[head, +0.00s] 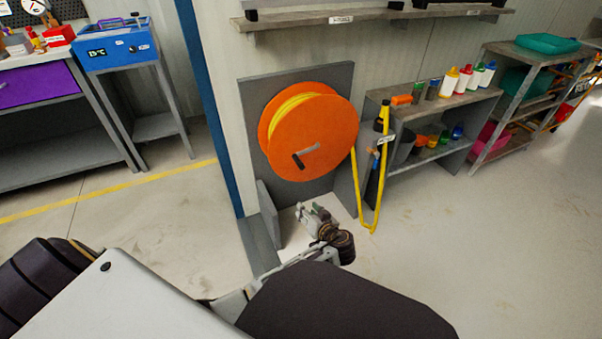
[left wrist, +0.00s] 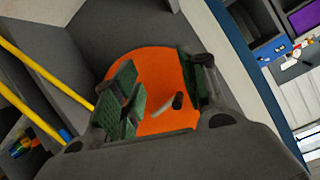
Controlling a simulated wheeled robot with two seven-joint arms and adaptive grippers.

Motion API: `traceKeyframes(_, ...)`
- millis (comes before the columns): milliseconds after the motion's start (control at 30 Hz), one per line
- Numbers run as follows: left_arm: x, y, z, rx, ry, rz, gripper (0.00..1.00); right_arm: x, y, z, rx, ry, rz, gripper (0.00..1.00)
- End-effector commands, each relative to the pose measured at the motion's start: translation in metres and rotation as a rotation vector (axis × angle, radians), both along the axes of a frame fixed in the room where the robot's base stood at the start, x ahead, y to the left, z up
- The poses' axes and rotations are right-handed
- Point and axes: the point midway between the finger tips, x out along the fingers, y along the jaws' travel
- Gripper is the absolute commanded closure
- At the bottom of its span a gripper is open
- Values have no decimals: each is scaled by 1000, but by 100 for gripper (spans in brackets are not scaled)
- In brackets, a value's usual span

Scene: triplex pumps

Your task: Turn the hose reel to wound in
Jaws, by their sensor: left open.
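The hose reel (head: 314,137) is an orange drum with yellow hose wound on it, mounted on a grey back panel (head: 246,92). A dark crank handle (head: 306,156) sticks out from its face. In the left wrist view the reel (left wrist: 150,62) lies beyond my fingers, with the handle (left wrist: 177,101) between them. My left gripper (head: 310,212) is below the reel in the head view, apart from the handle. In the left wrist view my left gripper (left wrist: 165,90) is open and empty, its green finger pads spread. My right gripper is not in view.
Yellow hose (head: 372,200) hangs from the reel in a loop to its right. A low shelf (head: 440,147) with bottles and cups stands right of it. A blue post (head: 205,90) and a blue machine (head: 115,45) are to the left. Floor at right is clear.

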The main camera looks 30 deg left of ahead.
Motion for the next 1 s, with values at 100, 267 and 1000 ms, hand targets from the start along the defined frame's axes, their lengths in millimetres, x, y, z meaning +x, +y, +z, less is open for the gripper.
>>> traceKeyframes(100,16,-1,12,33,-117,23,57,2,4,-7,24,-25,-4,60)
traceKeyframes(267,33,-5,35,72,-281,47,57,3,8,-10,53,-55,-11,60)
traceKeyframes(1000,47,-12,68,110,-481,64,57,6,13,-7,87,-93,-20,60)
